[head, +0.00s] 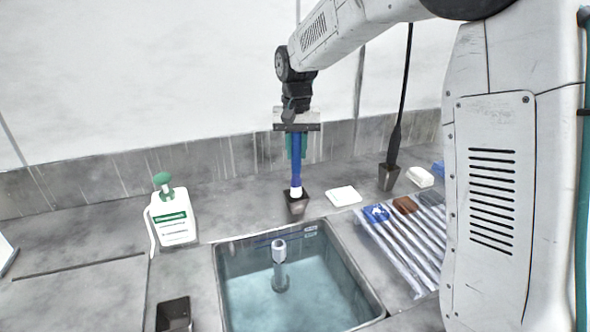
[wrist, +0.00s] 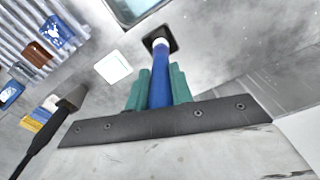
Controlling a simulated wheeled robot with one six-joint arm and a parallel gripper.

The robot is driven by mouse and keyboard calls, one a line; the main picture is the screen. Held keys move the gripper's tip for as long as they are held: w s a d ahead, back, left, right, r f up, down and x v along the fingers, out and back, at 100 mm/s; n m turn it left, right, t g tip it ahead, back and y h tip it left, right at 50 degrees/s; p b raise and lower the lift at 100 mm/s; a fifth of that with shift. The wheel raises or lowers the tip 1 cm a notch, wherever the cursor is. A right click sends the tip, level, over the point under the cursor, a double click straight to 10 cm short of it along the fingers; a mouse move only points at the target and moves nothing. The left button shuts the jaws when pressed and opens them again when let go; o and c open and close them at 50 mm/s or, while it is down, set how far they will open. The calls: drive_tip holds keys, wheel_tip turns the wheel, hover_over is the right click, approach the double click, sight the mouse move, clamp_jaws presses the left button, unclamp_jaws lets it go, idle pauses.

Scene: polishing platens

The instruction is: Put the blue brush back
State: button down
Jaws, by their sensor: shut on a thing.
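The blue brush (head: 296,168) is upright in my gripper (head: 296,148), its white lower end pointing down. My gripper is shut on its blue handle, with green fingers on both sides. In the head view the white end is at the mouth of a small dark square holder (head: 297,204) behind the sink. In the wrist view the brush (wrist: 160,82) runs between the green fingers (wrist: 160,90) to the dark holder (wrist: 160,38). The white end overlaps the holder's opening; I cannot tell how deep it sits.
A sink (head: 225,280) with water and a grey standpipe lies in front. A green-capped white bottle (head: 173,216) stands left. A white pad (head: 343,196) lies right of the holder. Another holder (head: 388,177) with a tall black-handled tool and a ribbed rack (head: 395,245) stand further right.

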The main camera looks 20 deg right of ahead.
sight(296, 174)
drive_tip(key=shift+f, duration=2.2)
drive_tip(key=shift+f, duration=0.15)
drive_tip(key=c, duration=1.2)
unclamp_jaws()
drive_tip(key=shift+c, duration=0.2)
